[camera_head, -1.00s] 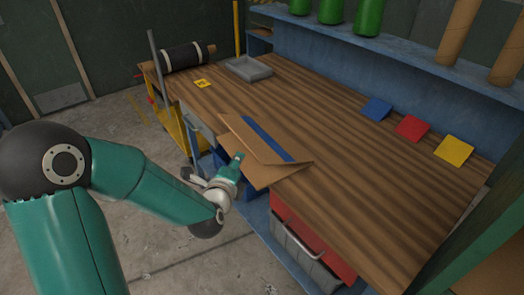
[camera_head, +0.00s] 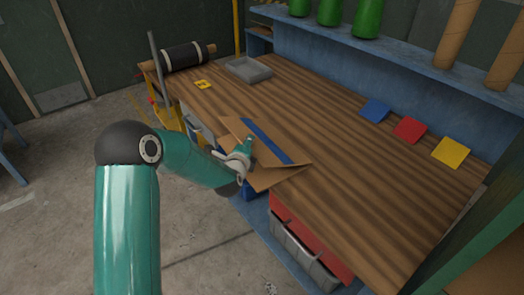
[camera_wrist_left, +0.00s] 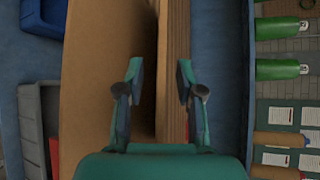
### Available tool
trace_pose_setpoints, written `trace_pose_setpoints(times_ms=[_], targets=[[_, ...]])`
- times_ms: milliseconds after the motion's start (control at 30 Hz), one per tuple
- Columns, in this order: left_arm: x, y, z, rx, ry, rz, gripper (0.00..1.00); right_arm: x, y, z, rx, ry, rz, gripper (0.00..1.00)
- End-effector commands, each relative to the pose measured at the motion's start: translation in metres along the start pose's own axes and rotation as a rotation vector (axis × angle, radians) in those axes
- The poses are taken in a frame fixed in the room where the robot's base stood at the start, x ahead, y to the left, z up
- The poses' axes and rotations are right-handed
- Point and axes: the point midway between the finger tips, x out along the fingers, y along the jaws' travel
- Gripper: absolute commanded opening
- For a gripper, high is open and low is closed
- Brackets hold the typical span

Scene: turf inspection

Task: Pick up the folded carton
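The folded carton (camera_head: 275,177) is brown with a blue strip along it. It lies at the near edge of the wooden bench, with its panels at an angle to each other. My left gripper (camera_head: 249,139) is over the carton's near panel in the head view, hiding part of it. In the left wrist view the gripper (camera_wrist_left: 160,72) is open, its two fingers apart. A plain brown carton panel (camera_wrist_left: 100,90) fills the left side there, and its edge lies between the fingers. I cannot tell whether the fingers touch it. My right gripper is not in view.
The bench (camera_head: 330,200) has clear room right of the carton. A grey tray (camera_head: 248,69), a yellow card (camera_head: 202,84) and a black roll (camera_head: 183,57) lie farther back. Blue, red and yellow squares (camera_head: 410,129) lie at the right. A blue shelf (camera_head: 410,70) runs behind.

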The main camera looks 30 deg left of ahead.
Motion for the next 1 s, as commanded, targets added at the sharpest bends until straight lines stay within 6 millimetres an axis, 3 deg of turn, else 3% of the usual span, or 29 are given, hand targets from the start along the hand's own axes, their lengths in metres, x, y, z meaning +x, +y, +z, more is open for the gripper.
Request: trace_pose_setpoints(times_ms=[300, 533, 1000], targets=[[0.0064, 0.0004, 0.0002, 0.0, 0.0, 0.0, 0.36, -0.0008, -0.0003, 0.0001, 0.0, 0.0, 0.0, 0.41], [0.0062, 0.0005, 0.0005, -0.001, -0.001, 0.0, 0.0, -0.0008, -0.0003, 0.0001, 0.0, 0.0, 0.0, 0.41], [0.006, 0.0002, 0.0012, -0.001, -0.002, -0.001, 0.0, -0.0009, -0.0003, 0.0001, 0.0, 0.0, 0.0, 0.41]])
